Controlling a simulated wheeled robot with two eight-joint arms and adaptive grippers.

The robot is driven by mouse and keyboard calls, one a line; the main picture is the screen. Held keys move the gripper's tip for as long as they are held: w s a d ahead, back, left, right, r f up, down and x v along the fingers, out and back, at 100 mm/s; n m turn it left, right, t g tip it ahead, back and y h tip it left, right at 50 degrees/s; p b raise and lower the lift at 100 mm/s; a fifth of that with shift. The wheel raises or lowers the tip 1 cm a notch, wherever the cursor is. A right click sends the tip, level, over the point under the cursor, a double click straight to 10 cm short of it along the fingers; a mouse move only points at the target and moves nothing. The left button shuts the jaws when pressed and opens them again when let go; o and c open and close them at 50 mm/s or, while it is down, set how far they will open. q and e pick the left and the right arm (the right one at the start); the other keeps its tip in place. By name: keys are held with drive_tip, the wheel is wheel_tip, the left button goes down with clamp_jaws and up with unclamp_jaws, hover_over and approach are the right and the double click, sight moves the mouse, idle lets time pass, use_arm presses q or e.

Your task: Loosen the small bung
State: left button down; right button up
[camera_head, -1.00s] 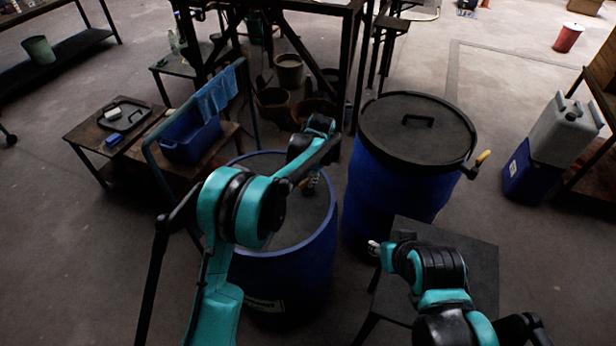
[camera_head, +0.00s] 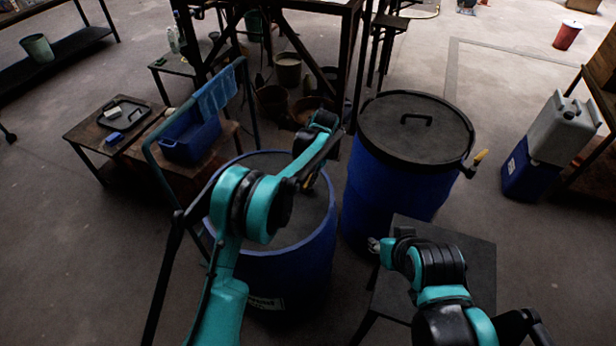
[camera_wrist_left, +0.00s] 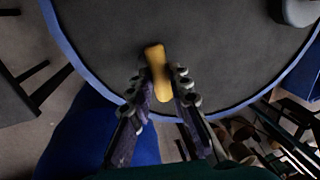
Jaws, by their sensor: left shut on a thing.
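My left gripper (camera_head: 309,184) reaches down over the blue drum (camera_head: 325,255) on the left, whose dark grey top sits inside a blue rim. In the left wrist view the same gripper (camera_wrist_left: 163,85) is shut on a small elongated yellow piece (camera_wrist_left: 155,58), which stands out against the grey top (camera_wrist_left: 220,50). I cannot tell for sure whether this piece is the small bung or a tool on it; its lower end is hidden between the fingers. My right gripper (camera_head: 375,245) is low by the dark stool, and its jaws are too small to read.
A blue cart frame (camera_head: 165,185) is at the left.

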use_arm(q)
drive_tip(key=c, duration=1.4)
unclamp_jaws()
drive_tip(key=r, duration=0.4)
drive_tip(key=d+r, duration=0.1)
drive_tip(key=r, duration=0.3)
drive_tip(key=s+d+r, duration=0.1)
drive_tip(key=r, duration=0.2)
drive_tip(key=shift+d+r, duration=0.15)
drive_tip(key=shift+r, duration=0.25)
